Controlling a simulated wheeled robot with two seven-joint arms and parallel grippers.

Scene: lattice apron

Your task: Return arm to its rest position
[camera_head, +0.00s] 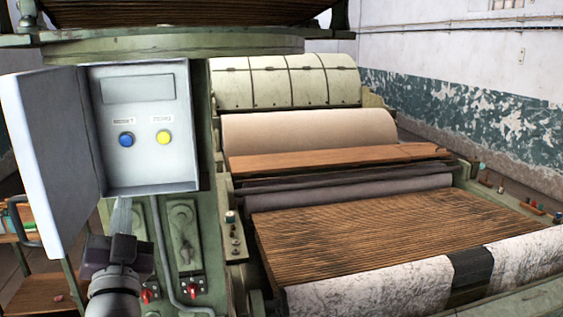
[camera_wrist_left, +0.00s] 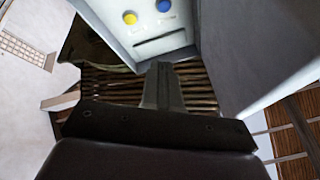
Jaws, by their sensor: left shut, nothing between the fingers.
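My left gripper (camera_head: 122,214) is shut and empty. In the head view it points up just below the open control box (camera_head: 153,180), in front of the green machine panel. The box holds a blue button (camera_head: 126,139), a yellow button (camera_head: 163,137) and a blank display (camera_head: 138,88). In the left wrist view the shut fingers (camera_wrist_left: 163,85) point toward the box, and the yellow button (camera_wrist_left: 129,18) and blue button (camera_wrist_left: 163,6) show beyond them. Whether the fingertips touch the box cannot be told. My right gripper is in neither view.
The box's door (camera_head: 48,150) stands open to the left, close to my left arm. Red switches (camera_head: 148,294) and a grey conduit (camera_head: 163,255) are on the panel by the gripper. A large roller machine with a slatted brown bed (camera_head: 380,235) fills the right. A wooden shelf (camera_head: 40,292) stands lower left.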

